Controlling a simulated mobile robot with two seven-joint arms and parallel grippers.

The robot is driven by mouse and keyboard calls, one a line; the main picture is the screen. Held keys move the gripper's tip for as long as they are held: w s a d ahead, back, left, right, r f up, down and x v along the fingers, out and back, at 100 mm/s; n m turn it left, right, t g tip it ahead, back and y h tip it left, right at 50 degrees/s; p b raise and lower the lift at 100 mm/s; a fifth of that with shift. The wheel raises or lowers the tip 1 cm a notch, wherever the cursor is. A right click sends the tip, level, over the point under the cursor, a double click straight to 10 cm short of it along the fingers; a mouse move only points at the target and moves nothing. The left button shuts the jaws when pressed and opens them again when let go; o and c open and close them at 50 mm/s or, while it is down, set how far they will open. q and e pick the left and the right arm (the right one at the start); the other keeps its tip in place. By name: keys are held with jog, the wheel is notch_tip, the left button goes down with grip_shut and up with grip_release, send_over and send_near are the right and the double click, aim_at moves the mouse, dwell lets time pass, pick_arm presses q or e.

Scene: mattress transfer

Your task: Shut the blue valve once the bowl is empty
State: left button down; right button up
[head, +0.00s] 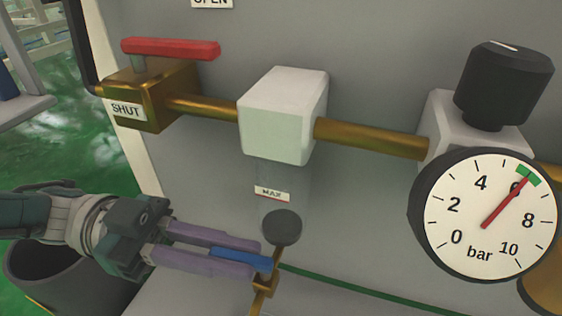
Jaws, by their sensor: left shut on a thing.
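The blue valve's lever (243,257) sits on a small brass body (265,283) low in the middle of the head view. My left gripper (252,257) reaches in from the left, its purple fingers shut on the blue lever. The lever points left from the brass body, roughly along the fingers. The clear bowl (283,180) hangs under a white block (284,115) and carries a MAX label. No liquid line shows in its visible part. A dark round piece (282,227) covers the bowl's lower end. My right gripper is not in view.
A red lever (170,48) lies across a brass valve marked SHUT (125,111). A brass pipe (370,138) runs right to a black knob (503,85). A dark bucket (60,275) stands lower left.

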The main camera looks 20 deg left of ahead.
pick_arm(q)
jog(key=c, duration=0.8)
grip_release()
jog(key=shift+c, duration=0.2)
jog(key=shift+s+n+t, duration=0.15)
jog(key=shift+n+t, duration=0.15)
jog(key=shift+t, duration=0.2)
